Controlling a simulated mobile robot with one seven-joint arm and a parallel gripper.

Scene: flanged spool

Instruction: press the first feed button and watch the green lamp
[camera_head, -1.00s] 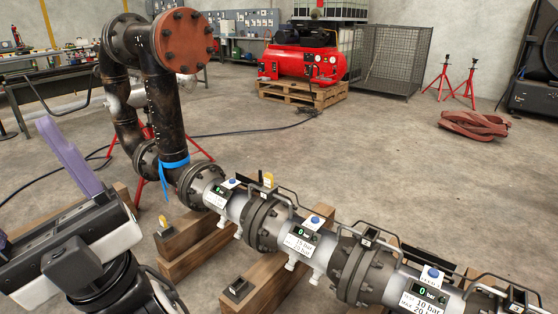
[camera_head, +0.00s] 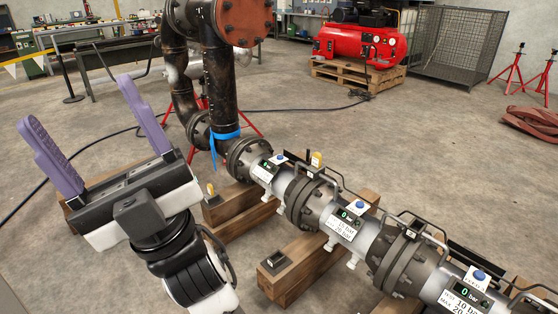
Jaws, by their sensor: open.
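My gripper (camera_head: 98,133) is at the left of the head view, with two purple fingers spread wide apart and nothing between them. It is left of the flanged spool (camera_head: 312,203), a pipe line lying on wooden blocks and running to the lower right. Blue feed buttons sit on top of the spool: one (camera_head: 280,158) nearest the upright pipe, one (camera_head: 360,204) in the middle and one (camera_head: 479,275) at the right. Small displays beside them show green figures reading 0 bar. My gripper is apart from all of them. I cannot make out a separate green lamp.
An upright dark pipe with a red-brown flange (camera_head: 243,20) rises behind the spool. Wooden blocks (camera_head: 300,262) and handle bars (camera_head: 415,222) crowd the spool. A red compressor (camera_head: 358,42) stands on a pallet at the back. The concrete floor behind the spool is mostly clear.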

